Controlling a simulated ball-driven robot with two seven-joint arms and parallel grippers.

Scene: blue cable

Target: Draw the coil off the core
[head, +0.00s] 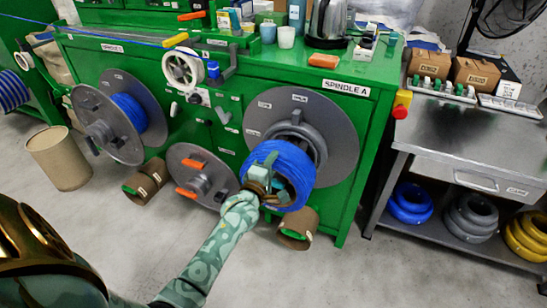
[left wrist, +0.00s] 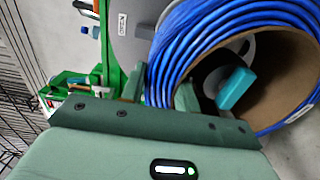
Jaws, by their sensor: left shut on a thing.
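The blue cable coil (head: 270,160) hangs in front of the grey disc (head: 262,112) at the SPINDLE A label. In the left wrist view the coil (left wrist: 172,45) is wound on a brown cardboard tube (left wrist: 280,80). The grey core (head: 298,133) shows behind and above the coil. I cannot tell whether its end is still inside the tube. My left gripper (head: 264,187) is shut on the near side of the coil. My right gripper is not in view.
A second spindle with a blue coil (head: 128,110) is at the left of the green cabinet (head: 345,100). Empty cardboard tubes (head: 298,228) lie on the floor. A grey bench (head: 450,140) with spare coils stands at right. Open floor lies in front.

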